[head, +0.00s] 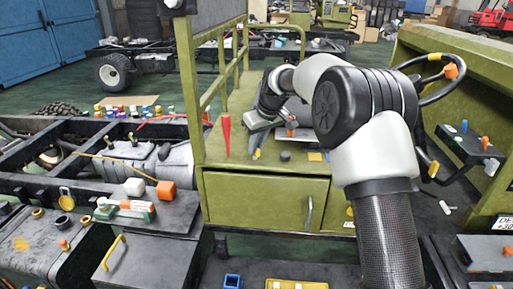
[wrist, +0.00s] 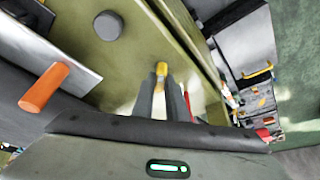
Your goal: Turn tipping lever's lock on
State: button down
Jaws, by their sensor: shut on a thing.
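My gripper (wrist: 161,80) points down at the green cabinet top and is shut, with a small yellow piece (wrist: 161,68) between its fingertips. The yellow piece also shows in the head view (head: 257,154), near the front edge of the cabinet top. I take it for the lever's lock, but no label confirms this. A red upright lever (head: 226,135) stands on the cabinet top to the left of my gripper, apart from it. How far the lock is turned cannot be told.
A black round knob (wrist: 108,25) sits on the green cabinet top (head: 270,165). A grey plate with an orange handle (wrist: 45,87) is close beside my gripper. A green rail (head: 215,85) rises at the left. Below is a cabinet door with a handle (head: 309,211).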

jog(key=m, duration=0.2)
jog(key=m+h, duration=0.1)
jog(key=m, duration=0.1)
jog(key=shift+s+a+m+t+h+p, duration=0.15)
jog(key=shift+a+m+t+h+p, duration=0.05)
jog(key=shift+m+t+h+p, duration=0.1)
jog(key=shift+m+h+p, duration=0.5)
jog(key=shift+m+h, duration=0.2)
jog(key=shift+m, duration=1.1)
jog(key=c, duration=1.8)
grip_release()
jog(key=shift+o, duration=0.2)
jog(key=shift+a+r, duration=0.1)
jog(key=v, duration=1.7)
jog(key=shift+s, duration=0.25)
